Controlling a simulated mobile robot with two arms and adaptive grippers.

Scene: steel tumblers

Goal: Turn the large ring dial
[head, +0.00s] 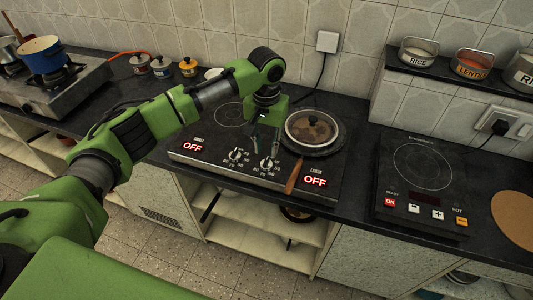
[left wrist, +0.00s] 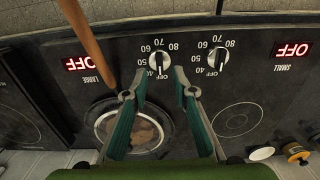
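The large ring dial (head: 267,163) is the right-hand knob on the front of the black two-ring cooktop (head: 190,140). It also shows in the left wrist view (left wrist: 159,62), where the picture is turned around. The "LARGE" display (head: 316,181) reads OFF. My left gripper (head: 265,150) points down just above and behind this dial in the head view. In the left wrist view its two green fingers (left wrist: 160,73) are apart, with the dial showing between and just beyond the tips. Contact with the dial cannot be told. My right gripper is not in view.
The small ring dial (head: 236,155) sits close by on the left; its display (head: 192,147) reads OFF. Another hob (head: 423,175) stands right.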

